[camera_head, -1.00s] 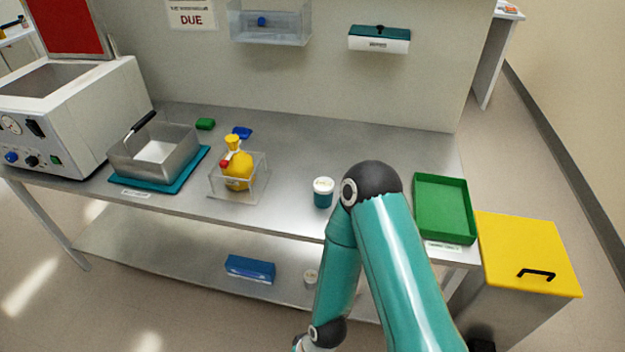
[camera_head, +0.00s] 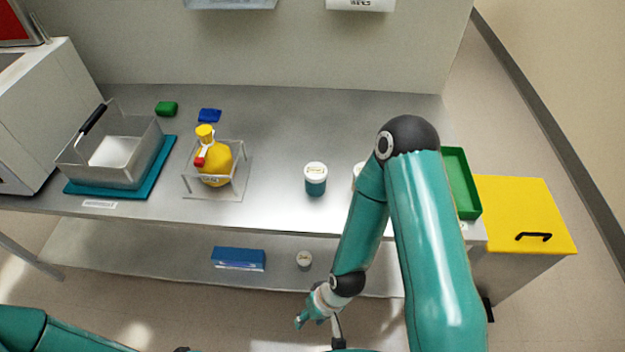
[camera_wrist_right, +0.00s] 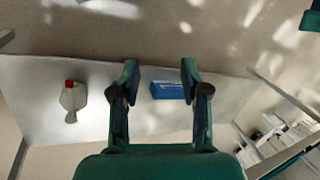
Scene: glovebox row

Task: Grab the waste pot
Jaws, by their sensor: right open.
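A teal pot with a white lid (camera_head: 315,180) stands upright on the steel bench, right of the yellow bottle. A second white-lidded pot (camera_head: 357,175) is mostly hidden behind my right arm. The lid labels are too small to read, so I cannot tell which is the waste pot. My right gripper (camera_head: 318,322) is low, in front of the bench and below the pots. In the right wrist view its jaws (camera_wrist_right: 159,75) are open and empty. My left arm shows at the lower left, its gripper out of view.
A yellow bottle (camera_head: 215,165) sits in a clear holder. A wire basket (camera_head: 110,165) is at left, a green tray (camera_head: 462,185) at right beside a yellow-lidded bin (camera_head: 525,215). A blue box (camera_head: 238,258) lies on the lower shelf. A red-capped white bottle (camera_wrist_right: 70,97) shows in the wrist view.

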